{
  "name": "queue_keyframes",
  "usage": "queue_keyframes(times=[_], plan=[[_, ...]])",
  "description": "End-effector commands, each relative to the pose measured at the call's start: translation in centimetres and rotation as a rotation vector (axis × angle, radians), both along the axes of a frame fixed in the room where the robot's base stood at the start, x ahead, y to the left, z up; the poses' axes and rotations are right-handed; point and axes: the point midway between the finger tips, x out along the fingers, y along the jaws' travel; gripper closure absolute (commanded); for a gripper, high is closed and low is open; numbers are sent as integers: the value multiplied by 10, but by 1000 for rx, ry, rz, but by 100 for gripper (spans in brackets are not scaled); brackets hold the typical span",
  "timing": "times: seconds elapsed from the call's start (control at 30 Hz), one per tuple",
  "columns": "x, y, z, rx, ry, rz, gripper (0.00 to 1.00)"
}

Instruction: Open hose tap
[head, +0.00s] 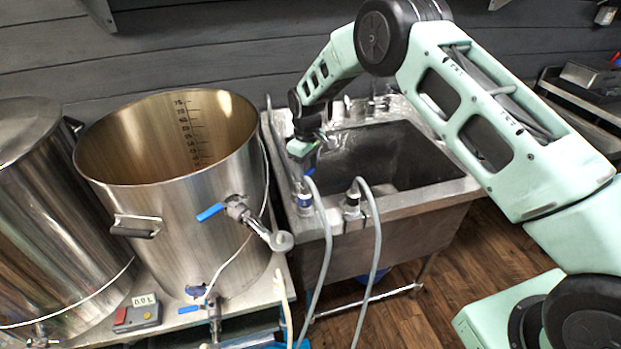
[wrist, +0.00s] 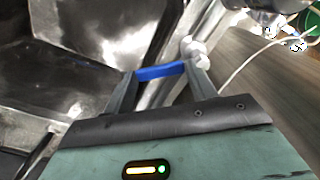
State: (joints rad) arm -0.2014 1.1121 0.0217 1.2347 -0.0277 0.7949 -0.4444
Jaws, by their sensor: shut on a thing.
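The hose tap's blue lever (wrist: 160,71) lies between the two fingers of my gripper (wrist: 162,78) in the wrist view. My gripper is shut on this lever, with a finger at each end of it. A pale round fitting shows beside the right finger. In the head view my gripper (head: 304,152) is over the left rim of the sink, and a bit of blue (head: 309,172) shows just below it. A grey hose (head: 326,235) hangs from the fitting there. The tap body is mostly hidden by my gripper.
The steel sink (head: 440,200) has a second hose (head: 376,240) on its front rim. A large open steel kettle (head: 180,225) with blue-handled valves stands close on the left. Another steel vessel (head: 50,230) is at far left.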

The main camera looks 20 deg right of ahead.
Motion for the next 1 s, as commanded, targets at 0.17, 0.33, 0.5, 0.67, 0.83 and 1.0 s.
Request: queue_keyframes(times=[0.17, 0.33, 0.5, 0.67, 0.83, 1.0], plan=[[7, 5, -4, 1, -2, 165, 85], [12, 12, -3, 1, -1, 328, 85], [16, 19, -2, 1, -1, 487, 85], [18, 26, -1, 0, -1, 625, 85], [19, 32, 0, 0, -1, 746, 85], [20, 37, 0, 1, -2, 832, 85]])
